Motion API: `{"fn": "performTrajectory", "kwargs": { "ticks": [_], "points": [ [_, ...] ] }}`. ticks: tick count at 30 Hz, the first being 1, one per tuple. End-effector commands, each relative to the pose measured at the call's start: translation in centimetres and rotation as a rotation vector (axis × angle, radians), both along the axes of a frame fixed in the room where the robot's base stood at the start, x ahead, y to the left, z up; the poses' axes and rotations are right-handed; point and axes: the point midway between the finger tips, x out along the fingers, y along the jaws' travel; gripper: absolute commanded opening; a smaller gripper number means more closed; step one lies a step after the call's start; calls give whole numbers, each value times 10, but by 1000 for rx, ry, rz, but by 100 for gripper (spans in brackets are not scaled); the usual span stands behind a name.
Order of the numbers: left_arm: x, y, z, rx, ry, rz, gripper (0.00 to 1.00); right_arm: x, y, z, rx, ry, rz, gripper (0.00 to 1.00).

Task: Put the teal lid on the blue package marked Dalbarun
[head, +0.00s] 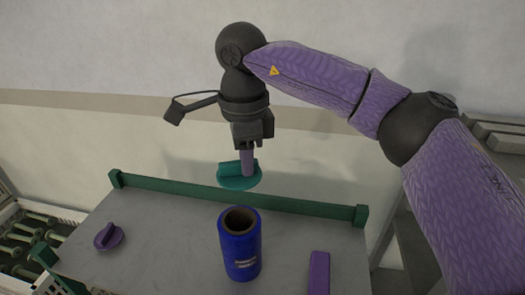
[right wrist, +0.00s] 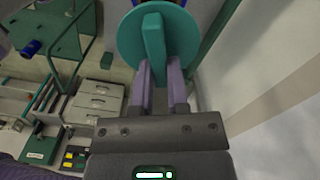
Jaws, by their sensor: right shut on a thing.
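The teal lid (head: 239,181) is a flat disc with a raised bar grip. My right gripper (head: 247,164) is shut on that grip and holds the lid in the air near the table's far edge. In the right wrist view the lid (right wrist: 132,44) sits at the tips of the purple fingers (right wrist: 159,82). The blue package (head: 240,252) is an upright cylinder with an open top, nearer than the lid and apart from it. Its small label is too small to read. My left gripper is not in view.
A purple lid (head: 109,237) lies on the left of the grey table (head: 170,235). A purple block (head: 319,273) is at the front right. A green rail (head: 280,203) runs along the far edge. A rack with several bobbins (head: 25,235) stands at left.

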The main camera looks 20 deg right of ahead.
Motion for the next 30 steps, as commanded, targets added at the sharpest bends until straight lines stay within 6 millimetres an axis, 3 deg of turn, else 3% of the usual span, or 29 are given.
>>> {"fn": "performTrajectory", "kwargs": {
  "ticks": [8, 22, 30],
  "points": [
    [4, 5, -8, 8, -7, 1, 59, 0, 2, -10, 0, 1, 6, 0],
    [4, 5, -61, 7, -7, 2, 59, 0, 2, -73, -1, 1, 6, 0],
    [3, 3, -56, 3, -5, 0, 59, 0, 2, -68, 0, 0, 5, 0]
  ]
}}
